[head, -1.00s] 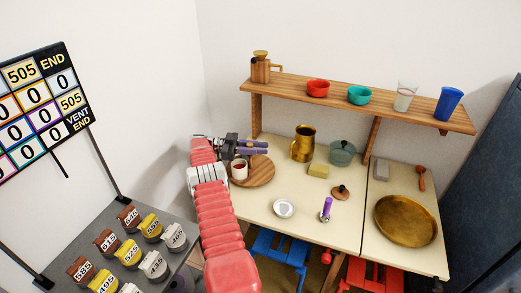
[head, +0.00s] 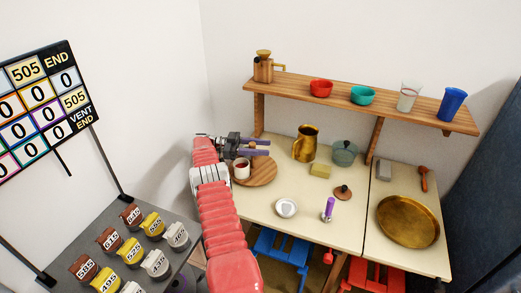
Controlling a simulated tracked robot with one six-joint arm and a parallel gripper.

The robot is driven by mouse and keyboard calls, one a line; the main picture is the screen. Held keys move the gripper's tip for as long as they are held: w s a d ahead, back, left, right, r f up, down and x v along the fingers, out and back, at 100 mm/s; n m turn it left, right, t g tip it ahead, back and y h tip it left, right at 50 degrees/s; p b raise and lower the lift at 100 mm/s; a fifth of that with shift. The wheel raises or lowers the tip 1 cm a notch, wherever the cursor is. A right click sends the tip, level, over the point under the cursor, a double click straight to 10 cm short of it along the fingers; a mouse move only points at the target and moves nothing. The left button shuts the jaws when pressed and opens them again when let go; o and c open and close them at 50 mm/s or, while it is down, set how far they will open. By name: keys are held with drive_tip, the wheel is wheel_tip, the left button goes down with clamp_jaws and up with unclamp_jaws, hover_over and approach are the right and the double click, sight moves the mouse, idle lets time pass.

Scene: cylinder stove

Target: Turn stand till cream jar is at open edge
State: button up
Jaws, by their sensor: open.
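The stand is a round wooden turntable (head: 262,176) at the left end of the cream table. A small white jar (head: 241,169) with a dark red top or contents stands on its left part; I cannot tell for certain that it is the cream jar. My gripper (head: 262,147) is over the stand's back part, its two purple-grey fingers apart and pointing right. Nothing shows between the fingers. The gripper body hides part of the stand's back left, and whether the fingers touch anything there cannot be told.
A brass jug (head: 306,144), a yellow block (head: 320,171) and a green lidded pot (head: 344,153) stand right of the stand. A white dish (head: 286,208) and a purple-handled item (head: 328,209) are in front. A wooden shelf (head: 360,100) hangs above the table.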

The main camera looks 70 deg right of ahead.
wheel_tip(320, 180, up, 10)
idle(0.7)
drive_tip(key=shift+w+a+r+n+h, duration=1.5)
drive_tip(key=shift+r+n+h, duration=0.8)
drive_tip(key=shift+h, duration=0.9)
drive_tip(key=a+f+n+t+h, duration=0.3)
drive_tip(key=a+f+n+t, duration=0.2)
drive_tip(key=f+t, duration=0.2)
drive_tip(key=w+a+f+n+t+h, duration=0.1)
drive_tip(key=a+f+n+t+h, duration=0.2)
drive_tip(key=f+t, duration=0.5)
drive_tip(key=shift+a+f+n+t, duration=0.2)
drive_tip(key=shift+a+n+t, duration=0.7)
drive_tip(key=shift+a, duration=0.2)
drive_tip(key=shift+d, duration=0.15)
